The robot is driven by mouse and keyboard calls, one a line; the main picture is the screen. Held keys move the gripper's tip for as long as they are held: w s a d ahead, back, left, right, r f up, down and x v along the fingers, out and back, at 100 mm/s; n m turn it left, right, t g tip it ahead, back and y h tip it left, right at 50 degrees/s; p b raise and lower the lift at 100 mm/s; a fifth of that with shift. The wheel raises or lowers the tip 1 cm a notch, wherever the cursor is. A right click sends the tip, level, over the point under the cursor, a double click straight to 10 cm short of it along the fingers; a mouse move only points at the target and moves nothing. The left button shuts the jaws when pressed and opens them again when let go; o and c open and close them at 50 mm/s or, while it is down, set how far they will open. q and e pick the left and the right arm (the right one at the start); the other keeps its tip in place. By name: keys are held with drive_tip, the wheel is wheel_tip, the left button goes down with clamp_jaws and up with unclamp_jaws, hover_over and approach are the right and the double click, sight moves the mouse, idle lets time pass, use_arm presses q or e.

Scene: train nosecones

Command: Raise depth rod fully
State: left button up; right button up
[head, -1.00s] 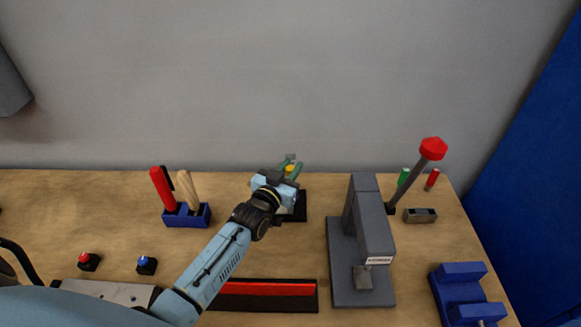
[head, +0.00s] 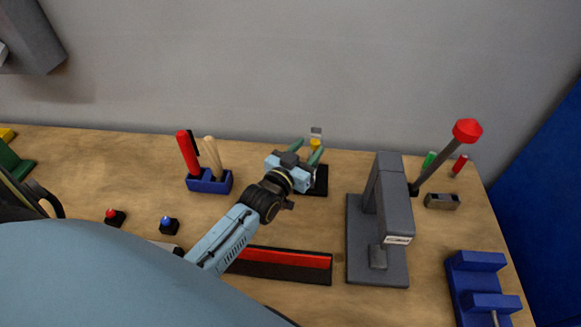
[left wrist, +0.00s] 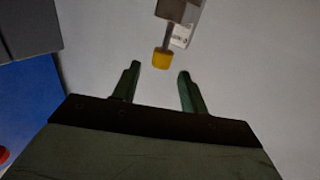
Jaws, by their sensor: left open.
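The depth rod is a thin grey shaft with a yellow end (left wrist: 162,58), hanging below a grey block (left wrist: 178,10) in the left wrist view. In the head view the yellow end (head: 315,143) shows just beyond my left fingertips, under a small grey top (head: 316,131). My left gripper (head: 307,149) is open and empty. In the left wrist view its two green fingers (left wrist: 160,72) point toward the yellow end, which lies between them in the picture, near tip height. I see no clear contact. My gripper hides most of the device above its black base (head: 319,183). My right gripper is not in view.
A grey press (head: 392,205) stands to the right, with a red-knobbed lever (head: 466,131) behind it. A blue holder (head: 209,183) with red and wooden handles is to the left. A red-and-black strip (head: 285,263) lies in front. The wall is behind.

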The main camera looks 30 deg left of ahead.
use_arm(q)
drive_tip(key=s, duration=0.9)
drive_tip(key=shift+b, duration=0.35)
drive_tip(key=shift+s+a, duration=0.1)
drive_tip(key=shift+s, duration=0.05)
